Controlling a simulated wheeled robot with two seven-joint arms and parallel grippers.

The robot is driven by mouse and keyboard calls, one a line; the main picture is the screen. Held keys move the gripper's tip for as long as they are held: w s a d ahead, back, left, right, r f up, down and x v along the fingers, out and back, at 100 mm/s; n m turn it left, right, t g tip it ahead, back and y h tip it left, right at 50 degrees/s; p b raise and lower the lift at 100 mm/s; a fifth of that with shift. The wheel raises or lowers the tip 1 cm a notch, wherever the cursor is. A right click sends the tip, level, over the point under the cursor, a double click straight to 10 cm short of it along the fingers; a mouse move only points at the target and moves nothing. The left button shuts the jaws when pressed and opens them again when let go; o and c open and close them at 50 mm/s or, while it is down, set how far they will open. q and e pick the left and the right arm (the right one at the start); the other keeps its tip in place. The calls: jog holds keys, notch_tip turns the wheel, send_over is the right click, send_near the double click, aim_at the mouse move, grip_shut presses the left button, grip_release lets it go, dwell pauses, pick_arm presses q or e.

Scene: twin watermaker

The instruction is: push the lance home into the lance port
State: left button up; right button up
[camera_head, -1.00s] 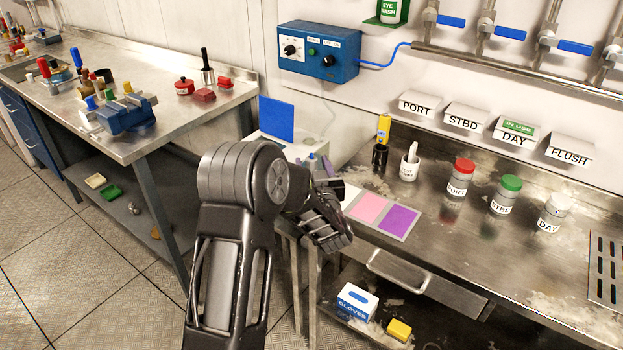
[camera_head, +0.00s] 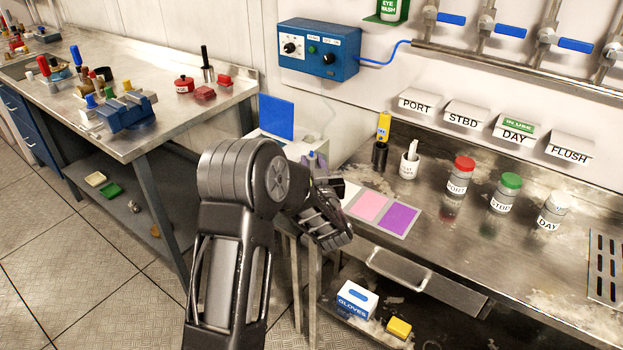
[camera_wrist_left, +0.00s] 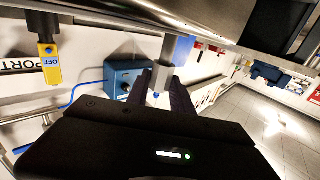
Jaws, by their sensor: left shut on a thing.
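My left gripper (camera_head: 316,170) is partly hidden behind its own wrist, beside the pale boxy unit (camera_head: 302,148) at the left end of the steel bench. It is shut on a small grey-blue piece (camera_head: 311,157), which seems to be the lance and stands up between the fingertips. In the left wrist view the two dark fingers (camera_wrist_left: 161,92) close on a grey body, with a blue part (camera_wrist_left: 182,50) beyond them. I cannot make out the lance port or how deep the lance sits. My right gripper is not in view.
A blue panel (camera_head: 276,118) stands behind the unit. Pink and purple pads (camera_head: 399,219), a black holder (camera_head: 380,156) and a white cup (camera_head: 409,167) are to the right. Several labelled jars stand farther right. The blue control box (camera_head: 318,50) is on the wall.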

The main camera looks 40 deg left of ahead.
pick_arm(q)
grip_shut()
dwell(0.8)
